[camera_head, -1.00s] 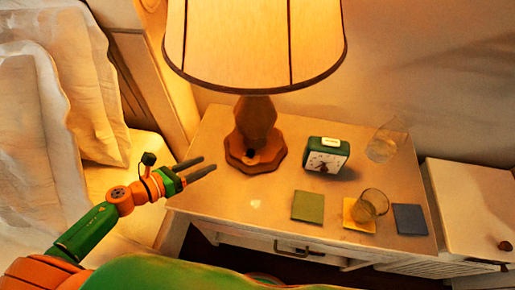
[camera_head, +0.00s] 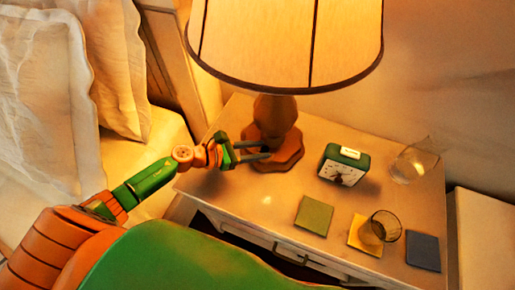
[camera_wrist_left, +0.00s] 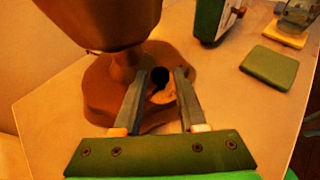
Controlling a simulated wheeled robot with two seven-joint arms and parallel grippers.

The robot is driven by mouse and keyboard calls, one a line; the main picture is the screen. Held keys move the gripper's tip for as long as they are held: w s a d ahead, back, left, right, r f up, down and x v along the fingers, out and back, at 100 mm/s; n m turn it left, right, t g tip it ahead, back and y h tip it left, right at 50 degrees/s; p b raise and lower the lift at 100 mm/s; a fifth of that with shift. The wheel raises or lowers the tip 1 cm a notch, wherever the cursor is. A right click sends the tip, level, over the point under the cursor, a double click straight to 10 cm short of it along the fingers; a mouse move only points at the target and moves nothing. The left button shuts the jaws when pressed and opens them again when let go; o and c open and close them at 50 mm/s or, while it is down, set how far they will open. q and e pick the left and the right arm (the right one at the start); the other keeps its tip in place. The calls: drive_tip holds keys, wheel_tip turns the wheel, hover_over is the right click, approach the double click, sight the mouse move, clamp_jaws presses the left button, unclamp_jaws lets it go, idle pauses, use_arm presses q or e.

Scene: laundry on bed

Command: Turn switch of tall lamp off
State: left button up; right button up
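The tall lamp has a cream shade (camera_head: 285,42) that glows, and a brown turned base (camera_head: 276,115) on the nightstand. Its small dark switch (camera_wrist_left: 160,78) shows low on the base in the left wrist view; in the head view I cannot make it out behind the fingers. My left gripper (camera_head: 267,151) is open at the front of the lamp's foot. In the left wrist view its two fingers (camera_wrist_left: 160,73) point at the base, with the switch in the gap between their tips. I cannot tell whether they touch it. My right gripper is not in view.
The nightstand (camera_head: 225,196) also carries a green clock (camera_head: 344,165), a green coaster (camera_head: 314,215), a glass (camera_head: 385,226) on a yellow coaster, a blue coaster (camera_head: 423,251) and a clear glass vessel (camera_head: 414,163). The bed with pillows (camera_head: 45,100) is at the left.

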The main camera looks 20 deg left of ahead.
use_arm(q)
clamp_jaws()
drive_tip(key=shift+r, duration=0.1)
